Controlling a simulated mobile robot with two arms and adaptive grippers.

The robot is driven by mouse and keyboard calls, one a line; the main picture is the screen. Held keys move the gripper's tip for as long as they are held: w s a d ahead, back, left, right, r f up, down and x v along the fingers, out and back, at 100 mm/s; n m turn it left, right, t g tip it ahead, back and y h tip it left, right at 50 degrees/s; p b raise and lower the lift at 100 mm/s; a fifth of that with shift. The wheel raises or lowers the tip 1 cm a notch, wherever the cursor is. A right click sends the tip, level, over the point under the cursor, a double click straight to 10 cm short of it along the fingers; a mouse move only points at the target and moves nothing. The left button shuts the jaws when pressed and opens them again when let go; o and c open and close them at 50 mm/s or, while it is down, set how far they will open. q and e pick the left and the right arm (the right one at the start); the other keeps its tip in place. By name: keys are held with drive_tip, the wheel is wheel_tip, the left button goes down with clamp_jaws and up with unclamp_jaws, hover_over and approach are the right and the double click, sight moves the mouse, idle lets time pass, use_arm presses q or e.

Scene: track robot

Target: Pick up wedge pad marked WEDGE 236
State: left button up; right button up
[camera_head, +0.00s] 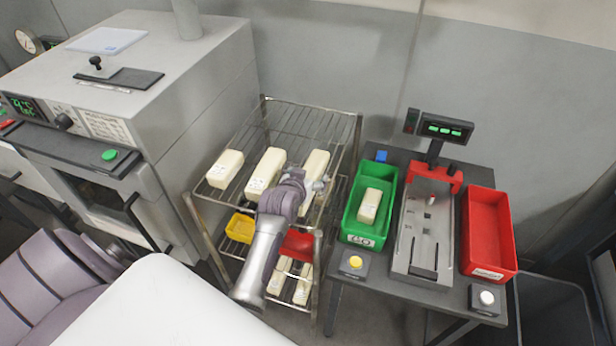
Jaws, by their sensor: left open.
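Cream wedge-shaped pads lie on the upper shelf of a wire rack: a left pad (226,168), a middle pad (266,171) and a right pad (315,168). Two more pads (279,275) (303,284) lie on a lower shelf, and one pad (370,205) lies in the green bin. Their small markings are too small to read, so I cannot tell which is WEDGE 236. My left gripper (319,184) is open at the right pad, over its near part. Whether it touches the pad is unclear. My arm hides part of the rack. My right gripper is not in view.
The wire rack (283,113) stands between a grey oven-like machine (180,75) and a dark table. The table holds the green bin (362,238), a metal scale-like fixture (425,228) and an empty red bin (488,232). Yellow (240,227) and red (298,244) trays sit lower on the rack.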

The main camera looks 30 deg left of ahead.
use_arm(q)
drive_tip(key=shift+w+f, duration=0.15)
drive_tip(key=shift+w, duration=0.1)
drive_tip(key=c, duration=1.3)
